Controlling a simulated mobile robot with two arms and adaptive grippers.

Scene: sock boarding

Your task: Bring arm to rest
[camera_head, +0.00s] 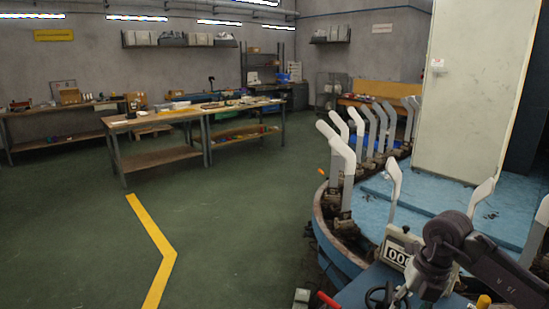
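My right arm (452,238) comes in from the lower right corner, bent, with its dark links over the front of the boarding machine. Its end points down near the bottom edge, beside a counter box with dark digits (397,257). Dark parts around there blend together, so I cannot make out the fingers or whether they hold anything. My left arm and gripper are not in view. The sock boarding machine has a round blue table (425,203) with several upright foot-shaped forms, such as a white form (343,160) near its left rim. I cannot make out a sock on the forms.
A tall pale cabinet (465,90) stands on the machine. A red handle (328,300) and a dark handwheel (378,296) are at the bottom edge. Workbenches (160,157) stand further back. The green floor with a yellow line (150,235) is clear at left.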

